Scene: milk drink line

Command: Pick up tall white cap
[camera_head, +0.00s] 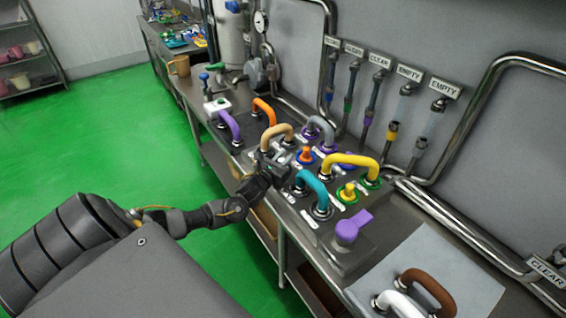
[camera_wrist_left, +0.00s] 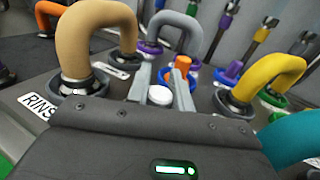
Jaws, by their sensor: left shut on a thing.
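The tall white cap (camera_wrist_left: 159,95) shows in the left wrist view as a round white top between my two fingers. My left gripper (camera_wrist_left: 161,88) is shut on it, with one finger on each side. In the head view my left gripper (camera_head: 276,163) is low over the panel, between the tan hose loop and the teal hose loop. It hides the white cap there, and I cannot tell whether the cap is clear of the panel. My right gripper is not in view.
A tan hose loop (camera_head: 277,133), a teal one (camera_head: 312,185) and a yellow one (camera_head: 350,160) stand close around the gripper. An orange cap (camera_head: 306,154) is just beyond it.

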